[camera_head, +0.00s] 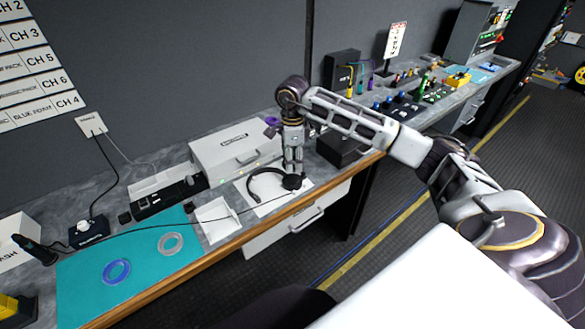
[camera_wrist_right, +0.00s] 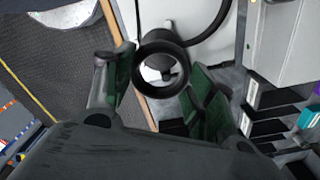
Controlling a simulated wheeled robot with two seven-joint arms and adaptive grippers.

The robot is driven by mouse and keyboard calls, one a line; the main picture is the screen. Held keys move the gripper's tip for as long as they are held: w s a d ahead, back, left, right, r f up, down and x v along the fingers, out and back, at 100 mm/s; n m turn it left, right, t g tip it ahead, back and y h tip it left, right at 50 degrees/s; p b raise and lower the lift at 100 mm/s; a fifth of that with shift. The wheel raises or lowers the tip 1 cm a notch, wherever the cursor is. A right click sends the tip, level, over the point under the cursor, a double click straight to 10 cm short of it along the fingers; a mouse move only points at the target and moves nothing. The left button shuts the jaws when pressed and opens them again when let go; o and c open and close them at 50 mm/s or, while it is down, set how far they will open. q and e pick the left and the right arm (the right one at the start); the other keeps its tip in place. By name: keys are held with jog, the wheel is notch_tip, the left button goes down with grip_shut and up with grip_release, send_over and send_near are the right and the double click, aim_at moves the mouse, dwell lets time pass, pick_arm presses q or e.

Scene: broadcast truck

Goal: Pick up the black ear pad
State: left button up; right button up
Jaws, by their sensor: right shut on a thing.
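The black ear pad (camera_wrist_right: 160,62) is a dark ring between the green-padded fingers of my right gripper (camera_wrist_right: 162,85) in the right wrist view. The gripper is shut on it, and a pale surface shows through the ring's hole. In the head view, my right gripper (camera_head: 293,170) points down over the white sheet (camera_head: 272,206), at the right end of the black headset (camera_head: 256,188). The ear pad is hard to tell from the headset's dark end there. A black curved band (camera_wrist_right: 208,28) shows behind the ring in the wrist view. My left gripper is not in view.
A teal mat (camera_head: 85,290) holds a blue ring (camera_head: 117,271) and a grey ring (camera_head: 171,243). A white drawer box (camera_head: 236,148) stands behind the headset. A black box (camera_head: 340,149) stands to the right. A cable crosses the bench toward the left.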

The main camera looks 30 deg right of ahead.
jog(key=shift+r, duration=1.4)
